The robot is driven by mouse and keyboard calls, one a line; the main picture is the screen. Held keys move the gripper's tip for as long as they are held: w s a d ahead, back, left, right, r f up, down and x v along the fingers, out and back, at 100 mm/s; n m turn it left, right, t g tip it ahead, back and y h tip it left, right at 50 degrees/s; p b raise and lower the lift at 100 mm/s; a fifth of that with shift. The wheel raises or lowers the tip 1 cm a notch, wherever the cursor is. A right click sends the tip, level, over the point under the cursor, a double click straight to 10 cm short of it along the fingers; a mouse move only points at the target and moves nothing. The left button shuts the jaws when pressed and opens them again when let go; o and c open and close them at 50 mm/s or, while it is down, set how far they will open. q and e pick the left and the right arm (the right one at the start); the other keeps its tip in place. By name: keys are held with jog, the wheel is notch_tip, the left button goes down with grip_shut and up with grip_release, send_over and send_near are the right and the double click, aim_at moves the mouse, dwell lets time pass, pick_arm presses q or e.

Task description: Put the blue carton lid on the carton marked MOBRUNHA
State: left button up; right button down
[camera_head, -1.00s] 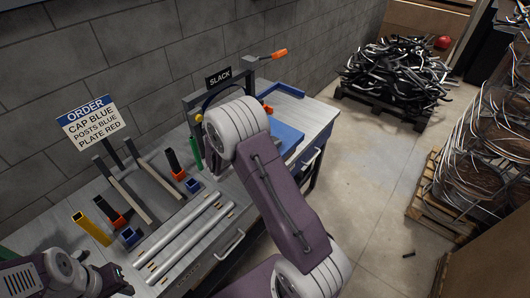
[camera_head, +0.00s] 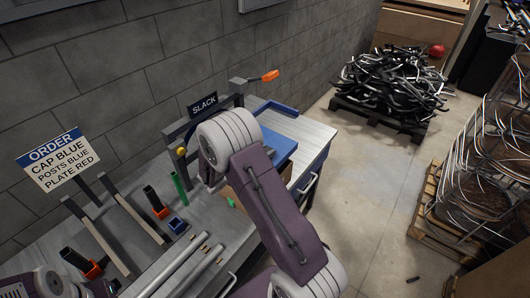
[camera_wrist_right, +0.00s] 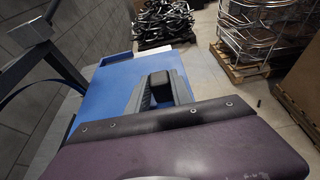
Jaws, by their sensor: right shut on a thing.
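A flat blue panel (camera_head: 284,143), which looks like the lid, shows beyond my right wrist over the right end of the bench. In the right wrist view the blue panel (camera_wrist_right: 104,88) fills the middle, and my right gripper (camera_wrist_right: 158,88) is shut on it; the contact itself is partly hidden. In the head view my right arm hides that gripper's fingertips. A brown cardboard-like surface (camera_head: 240,197), perhaps the carton, shows beside my arm. I see no MOBRUNHA mark. My left arm enters at the bottom left; its fingertips are out of frame.
The grey bench (camera_head: 318,135) stands against a block wall. It carries a SLACK frame (camera_head: 203,105), a blue tray (camera_head: 278,108), silver rods (camera_head: 180,270) and coloured posts. An order sign (camera_head: 58,160) stands at left. A pallet of black scrap (camera_head: 390,85) and wire coils lie beyond open floor.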

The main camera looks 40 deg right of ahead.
notch_tip(320, 180, down, 6)
jog(key=b, duration=0.4)
jog(key=shift+w+d+b, duration=0.1)
jog(key=shift+w+b, duration=0.05)
jog(key=shift+b, duration=0.2)
jog(key=shift+r, duration=0.15)
dwell(1.2)
jog(key=shift+f+b, duration=2.05)
jog(key=shift+f, duration=0.1)
jog(key=c, duration=1.1)
grip_release()
jog(key=shift+o, duration=0.2)
